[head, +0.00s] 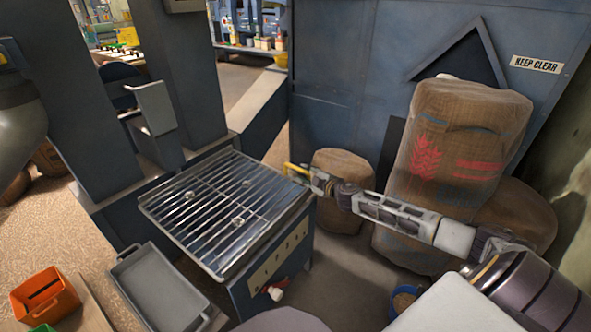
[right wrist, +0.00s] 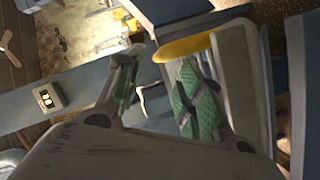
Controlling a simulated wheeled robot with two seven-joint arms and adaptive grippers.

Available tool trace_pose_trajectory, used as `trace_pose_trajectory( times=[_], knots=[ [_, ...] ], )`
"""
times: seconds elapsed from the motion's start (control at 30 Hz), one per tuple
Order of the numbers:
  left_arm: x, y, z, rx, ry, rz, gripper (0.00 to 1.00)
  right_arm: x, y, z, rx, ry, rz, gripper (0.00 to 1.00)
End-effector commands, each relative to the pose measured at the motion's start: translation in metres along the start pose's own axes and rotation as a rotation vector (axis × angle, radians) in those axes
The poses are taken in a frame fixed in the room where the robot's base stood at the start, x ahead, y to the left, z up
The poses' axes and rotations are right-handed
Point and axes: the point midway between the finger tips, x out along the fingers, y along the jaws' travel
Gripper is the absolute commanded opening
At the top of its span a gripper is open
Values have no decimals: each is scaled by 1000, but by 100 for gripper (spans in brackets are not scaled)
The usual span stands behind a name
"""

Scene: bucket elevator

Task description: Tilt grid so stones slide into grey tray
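The metal wire grid (head: 165,207) lies on top of a blue box stand in the middle of the head view, looking about level. A few small stones (head: 238,221) rest on its bars. The grey tray (head: 133,262) stands lower, to the left of the stand's front, and looks empty. My right gripper (head: 290,171) is at the grid's far right corner, by a yellow part. In the right wrist view its two green-padded fingers (right wrist: 158,75) are apart, with nothing clearly between them. A yellow rounded part (right wrist: 185,48) shows behind one finger. My left gripper is not visible.
An orange bin (head: 45,297) sits at the lower left. Brown sacks (head: 460,135) are stacked at the right, and a smaller sack (head: 340,170) stands behind my right forearm. Blue machine columns (head: 185,65) rise behind the grid.

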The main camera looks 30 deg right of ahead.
Motion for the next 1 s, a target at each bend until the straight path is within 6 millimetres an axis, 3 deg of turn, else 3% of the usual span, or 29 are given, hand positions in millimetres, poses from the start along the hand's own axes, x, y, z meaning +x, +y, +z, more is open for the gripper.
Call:
trace_pose_trajectory(
  times=[1.0],
  knots=[
    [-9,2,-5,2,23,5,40,52,0,0,0,0,1,37]
  ],
)
